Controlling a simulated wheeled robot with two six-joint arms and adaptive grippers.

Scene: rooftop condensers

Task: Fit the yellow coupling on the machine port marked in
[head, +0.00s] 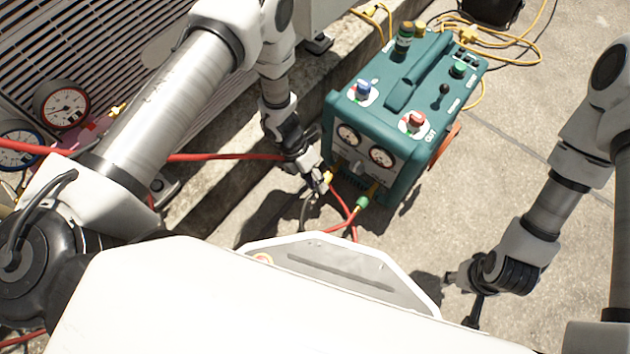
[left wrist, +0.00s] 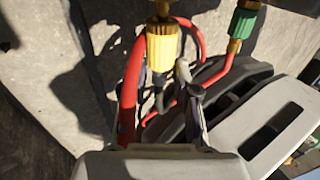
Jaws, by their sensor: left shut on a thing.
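The yellow coupling (head: 328,176) is at the low front left of the teal machine (head: 408,110). It also shows in the left wrist view (left wrist: 163,46), with a brass fitting (left wrist: 162,10) at its far end. My left gripper (head: 322,184) is shut at the coupling, close to the machine's front. The in port itself is not clear; I cannot tell whether the coupling is seated on it.
Red hoses (head: 225,157) run from the gauges (head: 62,103) at the left past my left gripper. A low concrete ledge (head: 345,75) and a louvred condenser (head: 120,45) stand behind.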

